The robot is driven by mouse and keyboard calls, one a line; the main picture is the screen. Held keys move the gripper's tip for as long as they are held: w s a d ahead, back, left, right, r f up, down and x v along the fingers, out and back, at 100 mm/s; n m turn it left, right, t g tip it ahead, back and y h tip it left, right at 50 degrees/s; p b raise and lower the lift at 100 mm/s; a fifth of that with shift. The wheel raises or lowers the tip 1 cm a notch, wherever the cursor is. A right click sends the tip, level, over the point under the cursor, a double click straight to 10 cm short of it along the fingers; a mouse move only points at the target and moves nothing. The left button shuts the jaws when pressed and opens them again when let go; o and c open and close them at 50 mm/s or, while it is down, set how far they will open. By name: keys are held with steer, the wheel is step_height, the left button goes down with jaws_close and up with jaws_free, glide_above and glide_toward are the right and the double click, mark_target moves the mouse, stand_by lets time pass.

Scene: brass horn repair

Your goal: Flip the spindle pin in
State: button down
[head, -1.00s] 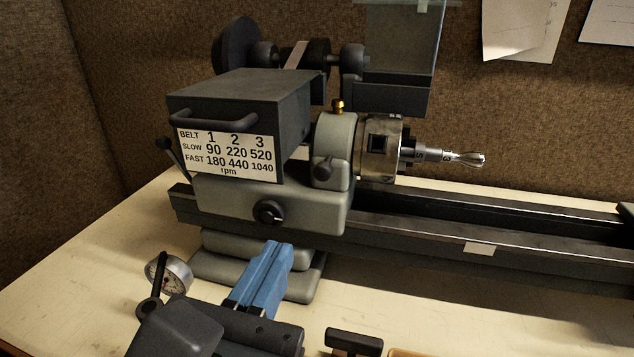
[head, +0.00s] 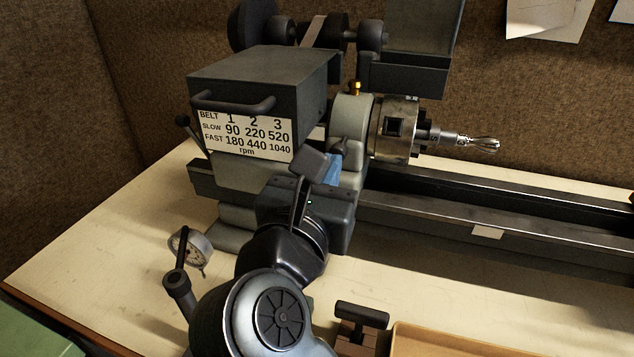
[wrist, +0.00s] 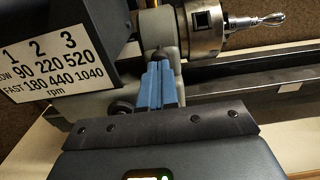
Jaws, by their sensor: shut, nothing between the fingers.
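The spindle pin, a short dark lever with a round knob (head: 347,149), sits on the front of the grey headstock bearing, left of the chuck (head: 394,130). My gripper (head: 335,166) is in front of the headstock, its blue fingers mostly hidden behind my own wrist in the head view. In the wrist view my blue fingers (wrist: 158,64) are together and empty, their tips close to the bearing (wrist: 160,30) just below the pin. I cannot tell whether the tips touch the pin.
The belt cover with the rpm plate (head: 245,132) stands left of the fingers. The lathe bed (head: 500,220) runs right.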

steer(key=shift+w+d, duration=0.2)
steer(key=shift+w, duration=0.2)
steer(key=shift+p+x, duration=0.35)
steer(key=shift+x, duration=0.75)
